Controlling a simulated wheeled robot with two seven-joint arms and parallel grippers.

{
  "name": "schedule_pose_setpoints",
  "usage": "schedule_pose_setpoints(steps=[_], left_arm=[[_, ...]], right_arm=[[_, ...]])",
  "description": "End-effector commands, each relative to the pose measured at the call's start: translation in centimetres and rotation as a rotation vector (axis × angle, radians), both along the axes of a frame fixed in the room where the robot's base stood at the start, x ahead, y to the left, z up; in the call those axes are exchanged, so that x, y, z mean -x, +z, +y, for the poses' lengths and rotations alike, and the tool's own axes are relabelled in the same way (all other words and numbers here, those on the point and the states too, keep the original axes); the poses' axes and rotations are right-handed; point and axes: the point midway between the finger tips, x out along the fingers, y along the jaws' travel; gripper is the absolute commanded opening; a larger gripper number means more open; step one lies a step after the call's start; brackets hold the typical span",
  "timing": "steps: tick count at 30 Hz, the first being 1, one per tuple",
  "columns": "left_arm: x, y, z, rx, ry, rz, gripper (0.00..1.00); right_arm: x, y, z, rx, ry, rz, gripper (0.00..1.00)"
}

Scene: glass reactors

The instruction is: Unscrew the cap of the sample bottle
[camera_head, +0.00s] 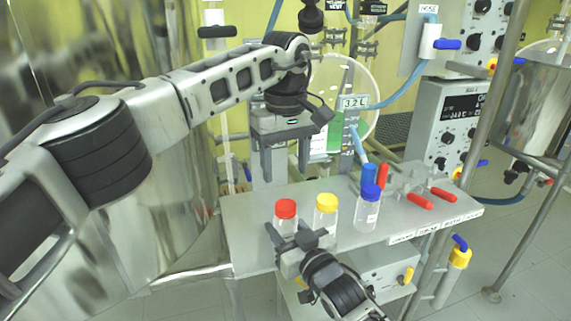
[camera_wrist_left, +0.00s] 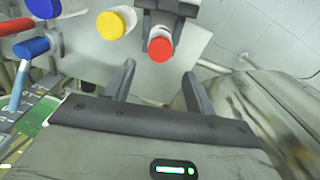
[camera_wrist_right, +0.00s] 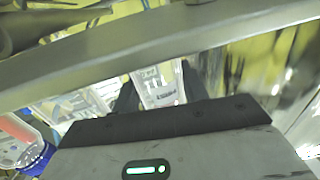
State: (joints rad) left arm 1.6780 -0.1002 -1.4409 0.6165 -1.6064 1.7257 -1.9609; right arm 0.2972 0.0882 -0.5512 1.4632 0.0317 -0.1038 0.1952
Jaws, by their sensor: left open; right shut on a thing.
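The sample bottle (camera_head: 286,224) is clear with a red cap (camera_head: 285,208), and stands upright at the left of the grey shelf. My right gripper (camera_head: 289,231) is shut on its body from the front. In the right wrist view the clear bottle with its label (camera_wrist_right: 160,88) is between the fingers. My left gripper (camera_head: 285,176) is open and points down above the red cap, apart from it. In the left wrist view the red cap (camera_wrist_left: 160,50) lies just beyond and between the open fingertips (camera_wrist_left: 160,77).
A yellow-capped bottle (camera_head: 326,216) stands close to the right of the red one, and a blue-capped bottle (camera_head: 368,211) further right. Red-handled valves (camera_head: 420,201) lie on the right of the shelf (camera_head: 245,240). A blue tube (camera_head: 358,143) is behind.

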Motion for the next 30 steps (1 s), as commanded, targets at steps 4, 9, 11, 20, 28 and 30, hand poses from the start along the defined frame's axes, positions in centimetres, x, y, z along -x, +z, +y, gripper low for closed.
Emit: schedule_pose_setpoints(steps=[4, 9, 11, 20, 28, 30], left_arm=[[0.0, -0.1, 0.0, -0.001, -0.122, 0.001, 0.55], [0.0, -1.6, 0.1, -0.002, -0.149, 0.004, 0.55], [0.1, -2.5, 0.1, -0.001, -0.149, 0.005, 0.55], [0.0, -6.8, 0.0, 0.0, -0.147, 0.003, 0.55], [0.0, -8.1, 0.0, -0.001, -0.146, 0.0, 0.55], [0.0, -8.1, 0.0, -0.001, -0.145, 0.0, 0.55]], right_arm=[[0.0, -0.1, 0.0, 0.0, 0.0, 0.001, 0.0], [0.0, -0.1, 0.0, 0.0, 0.0, 0.001, 0.0], [0.0, -0.1, 0.0, 0.0, 0.0, 0.001, 0.0], [0.0, 0.0, 0.0, 0.0, 0.0, 0.001, 0.0], [0.0, -0.1, 0.0, 0.0, 0.0, 0.001, 0.0], [0.0, 0.0, 0.0, 0.0, 0.0, 0.001, 0.0]])
